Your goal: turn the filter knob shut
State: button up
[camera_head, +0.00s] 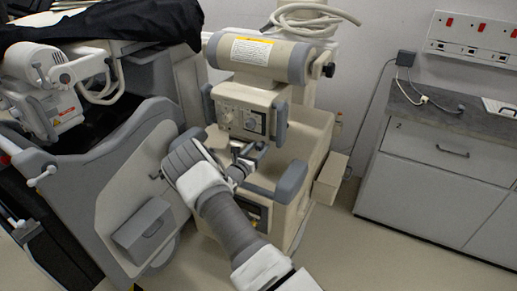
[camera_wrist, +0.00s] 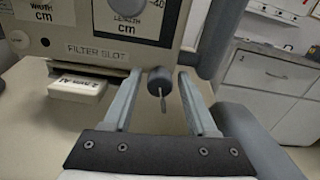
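A dark round knob (camera_wrist: 160,80) with a thin metal pin hanging down sits at the lower edge of the beige control panel (camera_wrist: 150,50), right of the "FILTER SLOT" label (camera_wrist: 98,50). My gripper (camera_wrist: 160,74) is open, its two grey fingers apart on either side of the knob, with visible gaps. I cannot tell whether the fingertips reach level with it in depth. In the head view my gripper (camera_head: 243,160) is just below the control panel (camera_head: 245,112) of the beige machine; the knob is too small or hidden to make out there.
A white labelled block (camera_wrist: 77,88) protrudes under the filter slot label. A grey bumper arm (camera_wrist: 220,35) stands close on the right.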

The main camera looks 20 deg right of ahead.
grip_shut()
jog(key=shift+m+b, duration=0.3)
jog(key=m+b, duration=0.2)
jog(key=shift+f+m, duration=0.1)
jog(key=shift+m, duration=0.3)
jog(key=m+b, duration=0.4)
jog(key=m, duration=0.1)
jog(key=shift+m, duration=0.3)
jog(key=m+b, duration=0.5)
jog(key=shift+f, duration=0.1)
jog(key=shift+m+b, duration=0.9)
jog(key=shift+b, duration=0.3)
jog(key=shift+r, duration=0.25)
